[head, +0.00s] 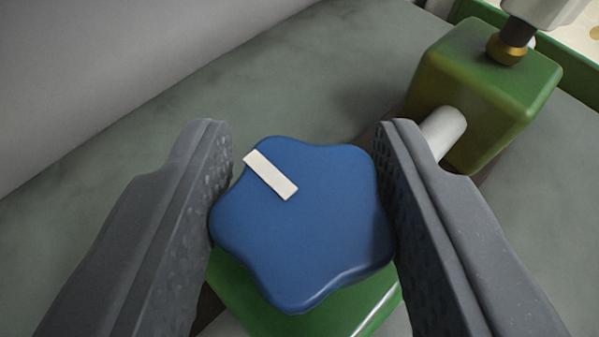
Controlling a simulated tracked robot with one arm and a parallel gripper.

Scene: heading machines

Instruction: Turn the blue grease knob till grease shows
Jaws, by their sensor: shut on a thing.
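The blue grease knob (305,235) is a lobed knob with a white mark (271,175) on its top. The mark points to the upper left. The knob sits above a green block (240,295), which it partly hides. My gripper (304,150) has one finger on each side of the knob, shut on it. No grease shows on the parts in view.
A second green block (490,85) stands at the upper right, with a pale cylindrical stub (443,132) near my right finger and a brass fitting (507,48) on top. A grey-green surface (320,75) lies behind. A plain grey face (110,70) fills the upper left.

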